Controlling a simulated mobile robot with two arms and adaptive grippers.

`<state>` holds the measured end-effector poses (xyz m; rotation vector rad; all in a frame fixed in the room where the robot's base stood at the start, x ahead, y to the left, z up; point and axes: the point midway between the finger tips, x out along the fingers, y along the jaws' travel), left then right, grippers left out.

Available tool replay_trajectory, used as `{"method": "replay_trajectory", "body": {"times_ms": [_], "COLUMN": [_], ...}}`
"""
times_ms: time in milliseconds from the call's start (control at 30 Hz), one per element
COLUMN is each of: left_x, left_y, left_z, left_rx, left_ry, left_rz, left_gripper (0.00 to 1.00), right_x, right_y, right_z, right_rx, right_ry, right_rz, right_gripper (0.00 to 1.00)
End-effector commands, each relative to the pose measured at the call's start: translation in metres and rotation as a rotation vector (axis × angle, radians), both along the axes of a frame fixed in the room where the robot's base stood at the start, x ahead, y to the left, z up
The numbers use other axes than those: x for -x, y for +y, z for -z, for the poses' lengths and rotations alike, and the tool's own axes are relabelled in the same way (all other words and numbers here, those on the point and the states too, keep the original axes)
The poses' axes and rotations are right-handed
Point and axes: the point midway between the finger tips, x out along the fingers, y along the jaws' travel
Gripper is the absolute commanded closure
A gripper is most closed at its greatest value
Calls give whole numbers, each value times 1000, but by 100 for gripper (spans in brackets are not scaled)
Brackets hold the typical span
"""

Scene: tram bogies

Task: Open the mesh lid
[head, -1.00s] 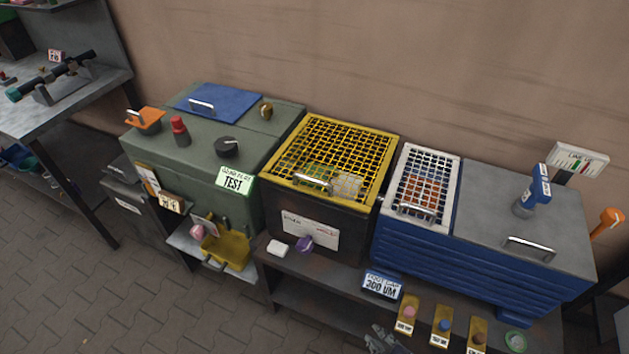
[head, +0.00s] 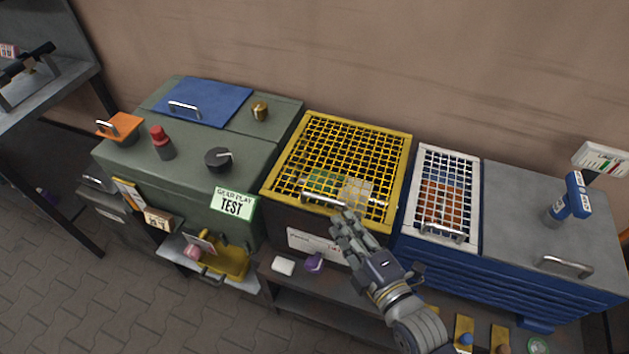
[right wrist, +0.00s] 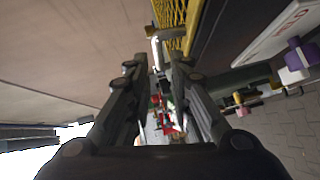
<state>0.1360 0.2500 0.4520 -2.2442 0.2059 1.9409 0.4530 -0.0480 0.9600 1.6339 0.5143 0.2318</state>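A yellow mesh lid (head: 350,130) lies closed on a dark box, with a silver bar handle (head: 325,198) at its front edge. My right gripper (head: 345,215) is just in front of and below the handle's right end. In the right wrist view the gripper (right wrist: 155,68) is open, and the handle (right wrist: 157,47) shows near its fingertips. I cannot tell whether they touch. The yellow mesh (right wrist: 172,14) is also there. A smaller white mesh lid (head: 446,165) with its own handle lies closed on the blue cabinet to the right. My left gripper is not in view.
A green machine (head: 195,155) with a blue lid (head: 203,102) stands left of the yellow lid. A blue spray-like tool (head: 570,200) stands on the grey cabinet top (head: 525,215) at right. A white block (head: 283,266) and a purple knob (head: 314,262) sit below the dark box.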

Motion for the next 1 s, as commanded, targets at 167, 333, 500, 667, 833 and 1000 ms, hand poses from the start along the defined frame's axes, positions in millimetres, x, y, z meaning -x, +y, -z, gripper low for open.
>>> {"method": "replay_trajectory", "body": {"times_ms": [167,333,500,667,833,1000], "left_x": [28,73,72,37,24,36], "left_y": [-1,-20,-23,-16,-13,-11], "left_z": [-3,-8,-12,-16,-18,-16], "left_rx": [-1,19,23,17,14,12], "left_ry": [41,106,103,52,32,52], "left_rz": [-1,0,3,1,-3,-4], "left_gripper": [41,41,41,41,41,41], "right_x": [-19,-48,-73,-87,-92,-93], "right_y": [9,25,38,45,48,48], "right_z": [1,5,10,14,16,16], "right_rx": [-1,-2,-2,-2,0,0], "right_ry": [0,0,0,2,1,1], "right_rz": [1,1,1,1,1,1], "right_gripper": [80,80,80,80,80,80]}}
